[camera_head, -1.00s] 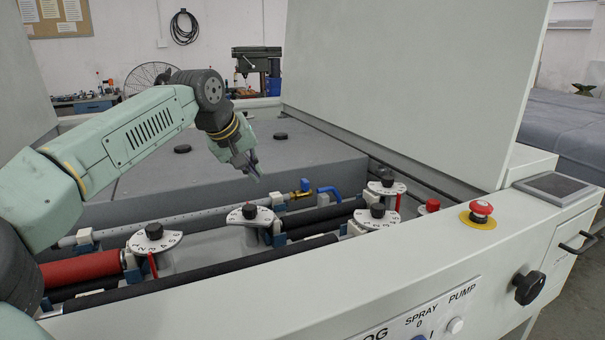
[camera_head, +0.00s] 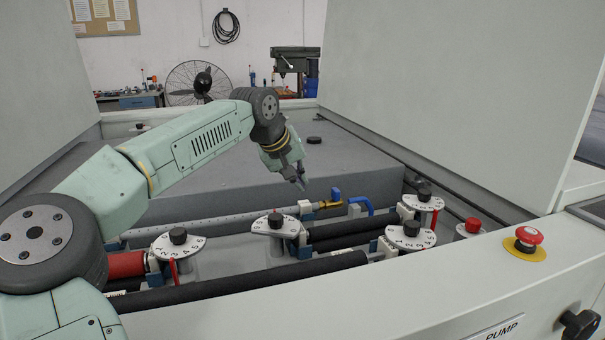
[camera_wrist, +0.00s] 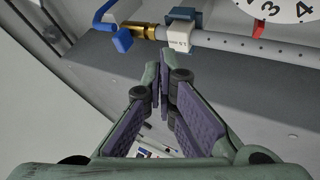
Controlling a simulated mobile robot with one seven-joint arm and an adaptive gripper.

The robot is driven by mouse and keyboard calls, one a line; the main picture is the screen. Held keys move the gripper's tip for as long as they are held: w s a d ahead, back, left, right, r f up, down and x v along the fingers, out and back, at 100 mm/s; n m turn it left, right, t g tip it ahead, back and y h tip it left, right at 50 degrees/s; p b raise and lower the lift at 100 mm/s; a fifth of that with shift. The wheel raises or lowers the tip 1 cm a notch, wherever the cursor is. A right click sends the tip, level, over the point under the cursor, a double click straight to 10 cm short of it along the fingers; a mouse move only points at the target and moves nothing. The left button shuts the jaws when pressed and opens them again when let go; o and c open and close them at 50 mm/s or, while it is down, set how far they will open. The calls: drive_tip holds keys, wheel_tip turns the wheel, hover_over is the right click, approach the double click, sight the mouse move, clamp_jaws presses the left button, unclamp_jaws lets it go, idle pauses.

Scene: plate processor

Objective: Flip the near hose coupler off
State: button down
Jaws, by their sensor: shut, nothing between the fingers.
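The hose coupler shows as a brass fitting (camera_head: 326,204) with a blue lever (camera_head: 336,193), joining a grey perforated spray pipe to a blue hose (camera_head: 358,203). In the wrist view the brass fitting (camera_wrist: 141,31) and blue lever (camera_wrist: 122,40) lie at the upper left, beyond the fingertips. My gripper (camera_head: 301,184) is above and slightly left of the coupler in the head view, pointing down, and touches nothing I can see. In the wrist view my gripper (camera_wrist: 161,80) has its fingertips together and empty. I see only this one coupler.
Numbered dials with black knobs (camera_head: 275,221) stand along the rollers (camera_head: 240,284) in front. A blue and white clamp (camera_wrist: 181,32) holds the pipe beside the coupler. A red emergency button (camera_head: 529,237) is at the right. The raised lid (camera_head: 450,90) stands behind.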

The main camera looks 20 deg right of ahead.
sight(323, 205)
drive_tip(key=p+x, duration=0.1)
drive_tip(key=x, duration=0.4)
drive_tip(key=shift+w+d+f+p, duration=0.15)
drive_tip(key=shift+d+f+p, duration=0.05)
drive_tip(key=shift+d+p, duration=0.1)
drive_tip(key=d, duration=0.1)
drive_tip(key=d+p, duration=0.1)
drive_tip(key=d, duration=0.1)
drive_tip(key=shift+w+d+f, duration=0.1)
drive_tip(key=shift+w+f, duration=0.1)
drive_tip(key=shift+f, duration=0.1)
drive_tip(key=shift+d+f+p, duration=0.15)
drive_tip(key=shift+d+p, duration=0.2)
drive_tip(key=shift+d, duration=0.15)
